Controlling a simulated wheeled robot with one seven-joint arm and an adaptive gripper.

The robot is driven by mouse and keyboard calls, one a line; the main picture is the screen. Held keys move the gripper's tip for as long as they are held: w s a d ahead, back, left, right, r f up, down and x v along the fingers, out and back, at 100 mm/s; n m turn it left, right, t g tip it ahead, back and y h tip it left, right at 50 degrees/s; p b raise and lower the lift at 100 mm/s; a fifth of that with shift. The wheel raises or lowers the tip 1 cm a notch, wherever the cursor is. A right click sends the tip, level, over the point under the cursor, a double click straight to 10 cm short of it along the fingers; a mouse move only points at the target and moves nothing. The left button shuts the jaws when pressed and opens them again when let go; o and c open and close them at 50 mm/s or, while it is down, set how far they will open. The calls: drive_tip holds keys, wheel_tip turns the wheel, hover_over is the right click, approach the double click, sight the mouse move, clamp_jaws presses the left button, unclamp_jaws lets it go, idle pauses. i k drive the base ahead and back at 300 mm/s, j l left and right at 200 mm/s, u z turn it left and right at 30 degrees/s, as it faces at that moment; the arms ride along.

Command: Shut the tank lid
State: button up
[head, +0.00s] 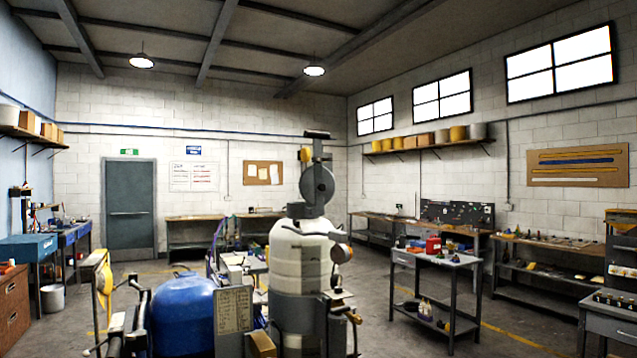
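The line striper's white ribbed tank (298,258) stands upright in the middle of the head view. A grey round disc (317,186), which looks like the tank lid, stands on edge above the tank top. It is raised, not lying flat over the tank. A dark bar (317,134) and a small yellow part (305,155) sit at its upper end. A pale spout-like part (324,231) sticks out at the tank's upper right. The tank opening cannot be made out. My gripper is not in view.
A blue rounded tank (183,312) and a grey label plate (234,311) are left of the white tank. A yellow-ended handle (97,272) stands farther left. A grey cart (437,262) with bottles stands to the right. Floor shows between the white tank and cart.

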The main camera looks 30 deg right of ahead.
sight(317, 184)
drive_tip(key=i+l, duration=0.25)
drive_tip(key=l, duration=0.15)
drive_tip(key=i+l, duration=0.25)
drive_tip(key=l, duration=0.15)
drive_tip(key=i+l, duration=0.25)
drive_tip(key=l, duration=0.15)
